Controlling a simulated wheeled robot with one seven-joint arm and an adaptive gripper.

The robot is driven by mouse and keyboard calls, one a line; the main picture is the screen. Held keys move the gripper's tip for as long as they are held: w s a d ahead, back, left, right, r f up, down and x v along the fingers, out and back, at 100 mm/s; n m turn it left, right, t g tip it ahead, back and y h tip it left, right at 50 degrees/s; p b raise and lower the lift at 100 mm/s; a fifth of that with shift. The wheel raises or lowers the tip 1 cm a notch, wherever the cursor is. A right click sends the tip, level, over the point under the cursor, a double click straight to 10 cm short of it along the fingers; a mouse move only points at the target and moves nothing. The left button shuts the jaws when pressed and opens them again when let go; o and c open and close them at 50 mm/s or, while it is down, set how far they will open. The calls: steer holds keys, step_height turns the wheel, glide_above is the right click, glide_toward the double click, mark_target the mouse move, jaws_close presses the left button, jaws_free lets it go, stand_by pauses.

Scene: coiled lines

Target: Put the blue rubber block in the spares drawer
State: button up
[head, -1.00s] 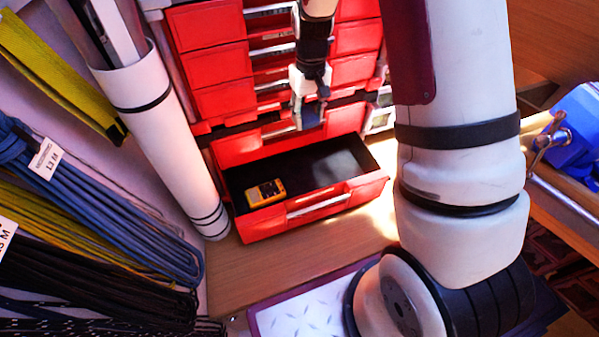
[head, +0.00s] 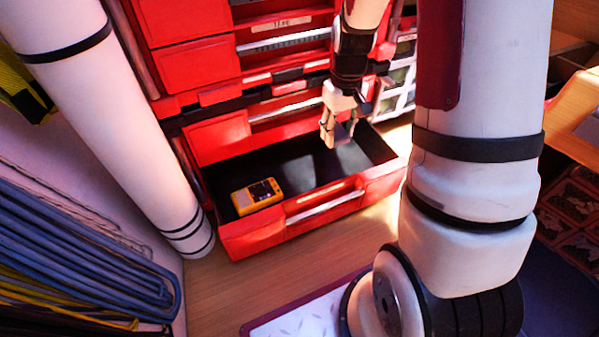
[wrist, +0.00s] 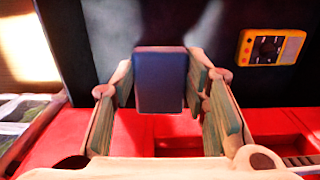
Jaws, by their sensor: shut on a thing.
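The blue rubber block (wrist: 161,80) is held between the two fingers of my gripper (wrist: 162,92) in the wrist view. In the head view my gripper (head: 337,139) hangs over the right part of the open bottom red drawer (head: 262,239); the block (head: 345,132) shows there as a small dark patch, partly hidden by the fingers. The drawer's dark floor lies below the block, apart from it as far as I can tell. No label naming this drawer is readable.
A yellow meter (head: 257,196) lies in the drawer's left part; it also shows in the wrist view (wrist: 272,47). Shut red drawers (head: 190,45) rise behind. A white tube (head: 120,120) stands close on the left. The drawer floor between meter and gripper is clear.

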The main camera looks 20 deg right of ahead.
mark_target(348, 142)
steer(key=f+b, duration=0.1)
steer(key=f, duration=0.1)
steer(key=s+d+f+b, duration=0.1)
steer(key=f+b, duration=0.1)
steer(key=d+f+b, duration=0.1)
steer(key=b, duration=0.1)
steer(key=shift+s+f, duration=0.3)
steer(key=shift+f, duration=0.1)
step_height(348, 142, down, 5)
steer(key=shift+d+f+b, duration=0.15)
steer(key=shift+b, duration=0.75)
steer(key=shift+w+d+f+b, duration=0.1)
steer(key=shift+f+b, duration=0.25)
steer(key=shift+f, duration=0.7)
steer(key=shift+w+d+f+b, duration=0.1)
steer(key=shift+f+b, duration=0.25)
steer(key=shift+f, duration=0.7)
steer(key=shift+f, duration=0.2)
steer(key=o, duration=1.1)
steer(key=shift+o, duration=0.2)
